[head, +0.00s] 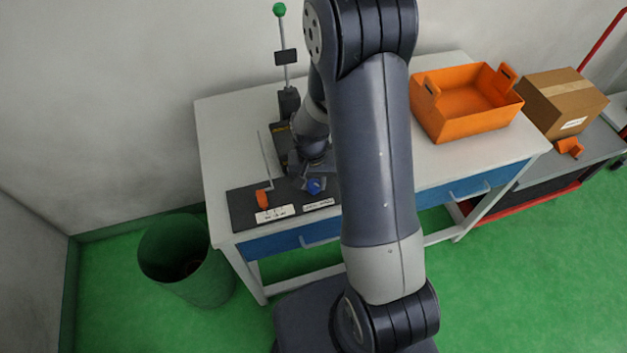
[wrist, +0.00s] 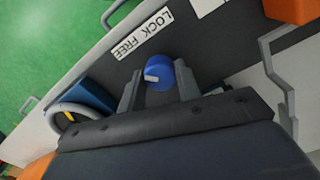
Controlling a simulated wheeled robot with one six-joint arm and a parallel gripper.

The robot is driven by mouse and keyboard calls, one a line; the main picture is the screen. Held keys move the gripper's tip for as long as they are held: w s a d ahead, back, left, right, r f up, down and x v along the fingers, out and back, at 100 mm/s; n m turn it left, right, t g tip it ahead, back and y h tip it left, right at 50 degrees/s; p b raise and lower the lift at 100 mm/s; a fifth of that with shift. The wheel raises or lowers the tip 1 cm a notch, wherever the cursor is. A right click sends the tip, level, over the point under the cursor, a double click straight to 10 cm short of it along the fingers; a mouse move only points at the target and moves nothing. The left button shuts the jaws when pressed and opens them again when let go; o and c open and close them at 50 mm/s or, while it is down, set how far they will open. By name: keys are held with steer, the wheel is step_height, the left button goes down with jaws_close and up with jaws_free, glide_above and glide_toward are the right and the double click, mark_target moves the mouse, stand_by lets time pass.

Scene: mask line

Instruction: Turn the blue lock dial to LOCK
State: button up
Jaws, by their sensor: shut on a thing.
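The blue lock dial (wrist: 160,86) sits on a dark panel (wrist: 215,55) between the two fingers of my gripper (wrist: 157,80) in the wrist view. The gripper is shut on it. The dial's pale pointer mark lies at its left part in that view. Beside the dial is a white label (wrist: 143,34) reading LOCK FREE. My arm hides part of the panel's right side there.
An orange-based bent rod (head: 265,197) stands on the panel left of the dial. A tall post with a green knob (head: 279,9) stands behind. An orange bin (head: 462,112) and a cardboard box (head: 562,102) are at right. A green waste bin (head: 187,260) stands on the floor.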

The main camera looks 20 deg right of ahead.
steer(key=shift+m, duration=0.3)
steer(key=m+b, duration=0.2)
steer(key=m, duration=0.1)
steer(key=shift+f+m+b, duration=0.1)
steer(key=shift+m+b, duration=0.3)
steer(key=m+b, duration=0.1)
steer(key=m, duration=0.3)
steer(key=shift+m+b, duration=0.3)
steer(key=shift+b, duration=0.1)
steer(key=m+b, duration=0.1)
steer(key=m, duration=0.3)
steer(key=shift+w, duration=0.1)
steer(key=m, duration=0.4)
steer(key=shift+m+y+b, duration=0.3)
steer(key=shift+b, duration=0.1)
steer(key=o, duration=1)
